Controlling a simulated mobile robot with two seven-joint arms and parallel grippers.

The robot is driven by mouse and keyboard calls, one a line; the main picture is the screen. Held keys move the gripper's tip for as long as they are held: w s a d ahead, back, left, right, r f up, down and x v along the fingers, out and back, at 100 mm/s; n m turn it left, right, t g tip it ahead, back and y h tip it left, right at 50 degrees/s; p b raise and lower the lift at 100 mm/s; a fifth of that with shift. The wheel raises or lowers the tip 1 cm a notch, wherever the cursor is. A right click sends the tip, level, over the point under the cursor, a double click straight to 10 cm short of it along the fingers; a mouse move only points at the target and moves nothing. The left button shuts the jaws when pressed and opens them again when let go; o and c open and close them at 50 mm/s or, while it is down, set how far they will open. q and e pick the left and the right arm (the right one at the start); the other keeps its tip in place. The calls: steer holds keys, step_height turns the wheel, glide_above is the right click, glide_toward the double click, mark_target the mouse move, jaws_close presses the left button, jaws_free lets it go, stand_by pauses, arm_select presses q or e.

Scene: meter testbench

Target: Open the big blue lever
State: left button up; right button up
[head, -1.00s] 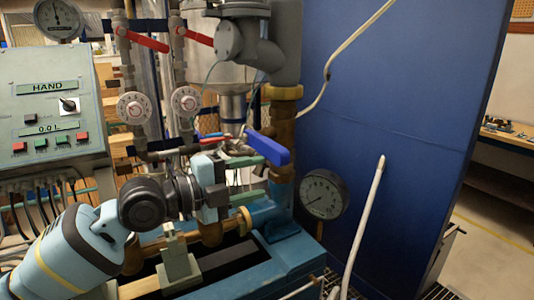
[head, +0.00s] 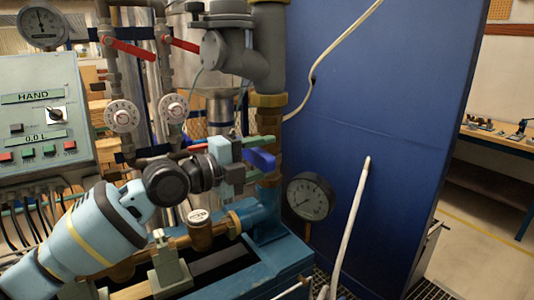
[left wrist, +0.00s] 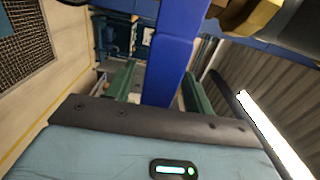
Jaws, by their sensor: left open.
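The big blue lever (head: 262,159) is on the pipework left of the blue panel. In the head view only its end shows, the rest hidden behind my left gripper (head: 256,157). In the left wrist view the lever (left wrist: 168,62) runs lengthwise between the two green fingers of my left gripper (left wrist: 160,88). The gripper is open, with a finger on each side of the lever. A gap shows at the left finger; contact on the right is hard to tell. My right gripper is not in view.
A brass-collared vertical pipe (head: 268,100) stands close behind the lever. A black pressure gauge (head: 310,197) sits below right. Two red levers (head: 130,48) are at upper left. A white rod (head: 350,225) rises in front of the blue panel (head: 390,130).

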arm_select(q)
steer(key=shift+w+d, duration=0.35)
steer(key=shift+d, duration=0.15)
jaws_close()
